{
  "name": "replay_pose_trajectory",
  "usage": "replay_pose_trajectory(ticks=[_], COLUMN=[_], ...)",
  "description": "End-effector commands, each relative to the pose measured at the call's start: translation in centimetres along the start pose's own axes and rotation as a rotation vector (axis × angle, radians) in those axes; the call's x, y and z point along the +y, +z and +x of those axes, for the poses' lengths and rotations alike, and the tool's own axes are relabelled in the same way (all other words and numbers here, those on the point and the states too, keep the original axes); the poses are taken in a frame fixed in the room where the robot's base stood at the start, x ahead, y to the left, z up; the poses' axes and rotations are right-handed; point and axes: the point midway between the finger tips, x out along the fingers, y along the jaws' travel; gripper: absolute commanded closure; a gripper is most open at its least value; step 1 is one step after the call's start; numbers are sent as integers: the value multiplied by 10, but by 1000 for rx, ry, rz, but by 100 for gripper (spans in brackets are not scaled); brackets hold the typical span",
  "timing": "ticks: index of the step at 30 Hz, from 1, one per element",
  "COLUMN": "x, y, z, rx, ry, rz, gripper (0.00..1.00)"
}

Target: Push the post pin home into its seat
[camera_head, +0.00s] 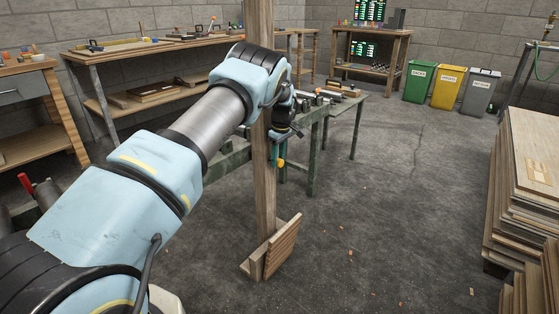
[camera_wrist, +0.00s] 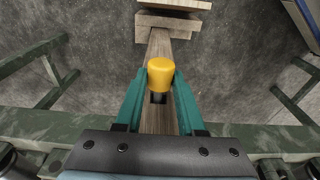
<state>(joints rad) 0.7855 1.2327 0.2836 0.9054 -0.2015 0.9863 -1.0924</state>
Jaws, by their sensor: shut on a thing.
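The post pin has a yellow rounded head (camera_wrist: 160,72), held between the tips of my gripper's two teal fingers (camera_wrist: 160,84) in the wrist view. My gripper is shut on it. Just below the head in that view, a dark square patch (camera_wrist: 158,98) shows between the fingers; I cannot tell whether it is the seat or part of the pin. The wooden post (camera_head: 262,185) stands upright in the head view, with the yellow pin head (camera_head: 281,163) and my gripper (camera_head: 282,155) beside its right side. The contact between pin and post is hidden.
The post's foot has a leaning wooden board (camera_head: 283,246). A green metal-framed workbench (camera_head: 313,150) stands close behind the post. Veneer stacks (camera_head: 530,165) stand at the right. The floor between them is mostly clear, with small scraps.

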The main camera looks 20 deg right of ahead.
Motion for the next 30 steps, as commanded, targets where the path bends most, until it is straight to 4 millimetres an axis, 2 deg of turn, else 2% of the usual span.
replay_pose_trajectory(ticks=[12,13,22,30], x=[0,0,0,-1], y=[-7,-7,-9,-10], z=[0,0,0,-1], rx=[2,3,5,7], ry=[2,2,2,2], rz=[-1,-1,-2,-3], gripper=[100,61,27,27])
